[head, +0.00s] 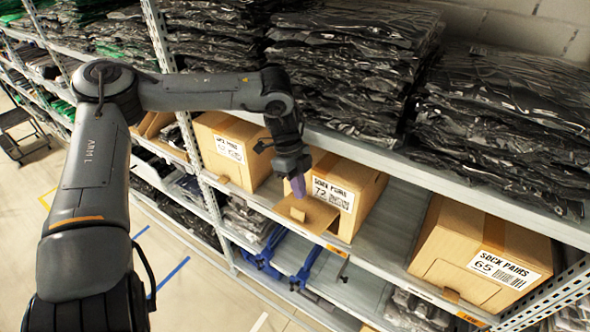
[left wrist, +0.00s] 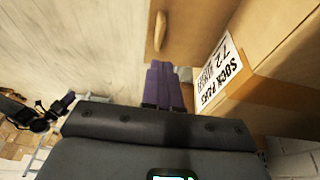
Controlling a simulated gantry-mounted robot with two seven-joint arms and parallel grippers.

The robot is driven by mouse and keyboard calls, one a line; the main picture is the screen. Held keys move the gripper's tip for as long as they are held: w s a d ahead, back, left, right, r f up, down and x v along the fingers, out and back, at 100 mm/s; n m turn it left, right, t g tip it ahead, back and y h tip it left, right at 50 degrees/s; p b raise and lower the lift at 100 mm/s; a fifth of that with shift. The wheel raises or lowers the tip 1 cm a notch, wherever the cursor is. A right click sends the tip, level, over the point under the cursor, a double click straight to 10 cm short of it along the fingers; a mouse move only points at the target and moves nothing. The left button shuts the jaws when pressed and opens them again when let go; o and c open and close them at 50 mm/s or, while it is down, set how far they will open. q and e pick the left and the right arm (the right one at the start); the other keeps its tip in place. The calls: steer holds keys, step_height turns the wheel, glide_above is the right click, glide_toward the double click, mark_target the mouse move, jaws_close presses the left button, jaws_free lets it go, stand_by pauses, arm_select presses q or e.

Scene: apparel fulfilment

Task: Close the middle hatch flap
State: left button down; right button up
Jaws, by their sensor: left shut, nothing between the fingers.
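The middle cardboard box (head: 345,190), labelled "SOCK PAIRS 72", stands on the shelf between two other boxes. Its hatch flap (head: 318,217) hangs open, sticking out from the front below the label, with a small tab on it. In the left wrist view, the flap (left wrist: 195,25) and its tab (left wrist: 160,32) lie just beyond my fingers. My left gripper (head: 299,188) has its purple fingers shut and empty, just at the flap near the box front; contact cannot be told. The closed fingers also show in the left wrist view (left wrist: 160,68).
The shelf above holds stacked dark bagged garments (head: 350,60). The aisle floor (head: 200,295) is free.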

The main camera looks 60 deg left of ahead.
mark_target(299, 211)
arm_select(q)
steer(key=shift+s+d+f+p, duration=0.1)
steer(key=shift+s+f+p, duration=0.1)
steer(key=shift+f, duration=0.75)
steer(key=shift+s+d+f+p, duration=0.1)
steer(key=shift+f+p, duration=0.05)
steer(key=shift+f, duration=0.8)
steer(key=shift+f, duration=0.15)
steer(key=shift+s+d+f+t, duration=0.1)
steer(key=shift+s+f+t, duration=0.1)
steer(key=shift+s+t, duration=0.1)
